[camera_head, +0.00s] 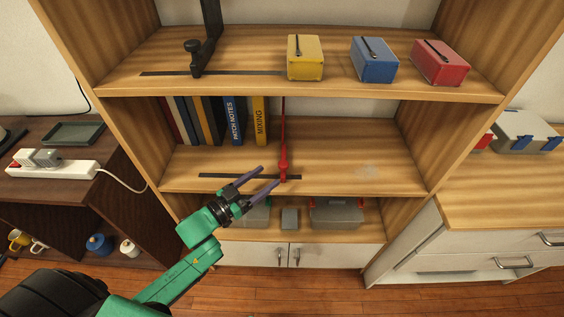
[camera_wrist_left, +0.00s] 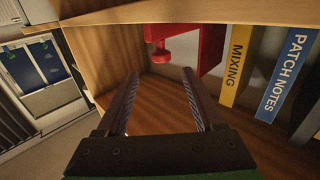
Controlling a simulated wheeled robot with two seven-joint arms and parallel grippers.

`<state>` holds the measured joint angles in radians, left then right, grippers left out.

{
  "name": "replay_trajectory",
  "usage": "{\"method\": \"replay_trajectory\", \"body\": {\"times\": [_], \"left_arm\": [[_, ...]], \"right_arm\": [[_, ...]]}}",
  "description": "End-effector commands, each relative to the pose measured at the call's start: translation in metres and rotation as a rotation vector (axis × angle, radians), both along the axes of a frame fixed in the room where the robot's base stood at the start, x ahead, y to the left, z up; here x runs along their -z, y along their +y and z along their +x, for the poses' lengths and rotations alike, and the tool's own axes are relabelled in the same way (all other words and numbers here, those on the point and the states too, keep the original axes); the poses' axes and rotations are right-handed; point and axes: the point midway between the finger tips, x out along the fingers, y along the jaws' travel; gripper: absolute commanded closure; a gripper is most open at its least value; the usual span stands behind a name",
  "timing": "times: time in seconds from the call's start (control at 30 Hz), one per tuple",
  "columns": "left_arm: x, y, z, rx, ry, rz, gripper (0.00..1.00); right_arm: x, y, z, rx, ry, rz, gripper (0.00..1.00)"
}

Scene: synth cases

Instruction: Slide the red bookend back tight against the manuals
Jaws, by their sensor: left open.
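The red bookend (camera_head: 283,152) stands upright on the middle shelf, seen nearly edge-on, with a knob near its foot. The row of manuals (camera_head: 214,121) stands to its left, ending in the yellow MIXING manual (camera_head: 260,121). A narrow gap shows between that manual and the bookend. My left gripper (camera_head: 269,175) is open and empty at the shelf front, its fingertips close to the bookend's foot. In the left wrist view, the red bookend (camera_wrist_left: 211,42) is beyond the open fingers (camera_wrist_left: 160,74), near the MIXING manual (camera_wrist_left: 237,62). My right gripper is not in view.
A dark strip (camera_head: 222,176) runs along the middle shelf's front. The shelf right of the bookend (camera_head: 345,160) is clear. Above, the upper shelf (camera_head: 250,87) holds a black bookend (camera_head: 210,35) and yellow, blue and red boxes. Grey boxes (camera_head: 336,214) stand below.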

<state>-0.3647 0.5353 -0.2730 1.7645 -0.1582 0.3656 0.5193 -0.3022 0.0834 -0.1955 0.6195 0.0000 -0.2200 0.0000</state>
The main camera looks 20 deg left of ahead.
Motion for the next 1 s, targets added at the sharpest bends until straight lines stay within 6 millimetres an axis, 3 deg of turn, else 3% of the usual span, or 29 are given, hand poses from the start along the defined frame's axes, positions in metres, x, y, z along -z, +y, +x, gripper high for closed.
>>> {"method": "replay_trajectory", "body": {"times": [0.1, 0.3, 0.63, 0.8, 0.83, 1.0], "left_arm": [[-0.003, -0.016, 0.029, -0.001, -0.003, -0.002, 0.31], [-0.001, -0.036, 0.062, -0.002, 0.0, 0.0, 0.31], [0.0, -0.04, 0.068, -0.001, 0.002, 0.001, 0.31], [0.0, -0.04, 0.068, -0.001, 0.002, 0.0, 0.96], [0.0, -0.04, 0.068, -0.001, 0.002, 0.0, 1.0], [0.0, -0.04, 0.068, -0.001, 0.002, 0.001, 1.0]], "right_arm": [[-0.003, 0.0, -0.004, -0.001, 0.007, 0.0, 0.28], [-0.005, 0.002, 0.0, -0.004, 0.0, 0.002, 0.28], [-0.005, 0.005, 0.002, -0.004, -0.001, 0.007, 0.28], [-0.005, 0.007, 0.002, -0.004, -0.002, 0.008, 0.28], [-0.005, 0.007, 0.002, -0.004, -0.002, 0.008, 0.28], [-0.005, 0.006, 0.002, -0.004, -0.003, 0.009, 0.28]]}}
